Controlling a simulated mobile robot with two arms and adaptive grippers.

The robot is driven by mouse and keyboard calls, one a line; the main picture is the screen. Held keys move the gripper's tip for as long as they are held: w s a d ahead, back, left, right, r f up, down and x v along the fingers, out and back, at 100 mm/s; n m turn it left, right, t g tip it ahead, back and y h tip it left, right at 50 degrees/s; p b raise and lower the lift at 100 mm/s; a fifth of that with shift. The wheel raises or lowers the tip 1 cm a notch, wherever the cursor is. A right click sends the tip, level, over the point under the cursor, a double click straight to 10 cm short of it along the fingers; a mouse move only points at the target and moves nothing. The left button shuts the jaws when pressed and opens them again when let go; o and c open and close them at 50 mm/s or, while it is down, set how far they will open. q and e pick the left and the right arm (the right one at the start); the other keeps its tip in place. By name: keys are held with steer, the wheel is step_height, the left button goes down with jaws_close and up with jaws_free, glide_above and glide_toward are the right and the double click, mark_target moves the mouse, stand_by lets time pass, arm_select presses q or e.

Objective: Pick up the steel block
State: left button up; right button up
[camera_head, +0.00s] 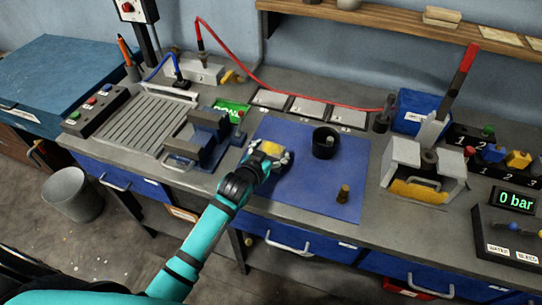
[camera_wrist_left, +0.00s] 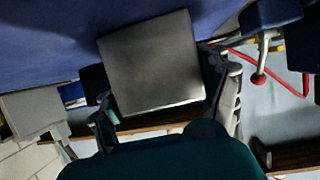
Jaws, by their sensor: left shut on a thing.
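The steel block (camera_wrist_left: 152,62) is a plain grey, square-faced piece in the left wrist view. It sits between the two fingers of my left gripper (camera_wrist_left: 163,88), which is shut on it. In the head view my left gripper (camera_head: 269,156) is over the left part of the blue mat (camera_head: 305,186). The block is mostly hidden there by the fingers. I cannot tell whether it touches the mat. My right gripper is not in view.
A black cup (camera_head: 325,143) and a small brass piece (camera_head: 343,194) stand on the mat. A grey vise (camera_head: 205,137) is just left of my gripper. A grey press-like fixture (camera_head: 421,172) stands to the right. The front middle of the mat is clear.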

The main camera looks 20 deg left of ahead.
arm_select(q)
steer(key=shift+c, duration=0.9)
steer(key=shift+r, duration=0.1)
steer(key=shift+r, duration=0.1)
